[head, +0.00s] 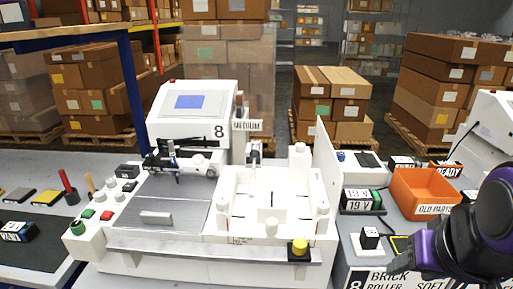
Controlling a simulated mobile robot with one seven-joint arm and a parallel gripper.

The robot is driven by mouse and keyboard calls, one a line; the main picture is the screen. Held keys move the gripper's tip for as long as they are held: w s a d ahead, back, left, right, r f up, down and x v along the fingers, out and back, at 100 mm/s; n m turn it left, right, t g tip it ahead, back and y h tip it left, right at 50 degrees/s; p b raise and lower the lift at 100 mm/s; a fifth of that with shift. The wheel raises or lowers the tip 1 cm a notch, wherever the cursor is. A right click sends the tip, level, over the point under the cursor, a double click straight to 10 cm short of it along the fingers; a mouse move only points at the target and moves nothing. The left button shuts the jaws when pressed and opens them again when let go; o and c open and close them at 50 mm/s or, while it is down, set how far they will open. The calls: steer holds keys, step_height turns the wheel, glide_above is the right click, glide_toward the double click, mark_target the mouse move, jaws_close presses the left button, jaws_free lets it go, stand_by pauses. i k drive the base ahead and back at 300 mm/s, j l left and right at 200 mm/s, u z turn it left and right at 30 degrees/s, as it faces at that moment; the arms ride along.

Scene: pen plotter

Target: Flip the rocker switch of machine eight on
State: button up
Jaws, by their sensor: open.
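The white pen plotter marked 8 (219,131) stands in the middle of the head view, with a blue screen (188,102) on its upright housing. Its left-side panel carries a green button (87,213), a red button (106,216), several pale knobs and a small dark block (127,171). I cannot tell which part is the rocker switch, or its position. A yellow-topped knob (299,246) sits at the front right corner. My gripper (399,258) is at the lower right, right of the machine and apart from it; it is open, and its fingers are partly hidden by my purple wrist.
On the right table are an orange bin (425,190) labelled OLD PARTS, a black box (361,201) marked 19 V, and a small dark block (370,238) near my gripper. A white upright panel (330,178) edges the machine's right side. Dark mats and small items lie left.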

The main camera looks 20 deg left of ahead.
mark_target(130, 184)
steer(key=j+u, duration=0.3)
steer(key=j, duration=0.45)
steer(key=j+u, duration=0.3)
steer(key=j, duration=0.4)
steer(key=i+j+u, duration=0.1)
steer(key=j+u, duration=0.15)
steer(key=j, duration=0.5)
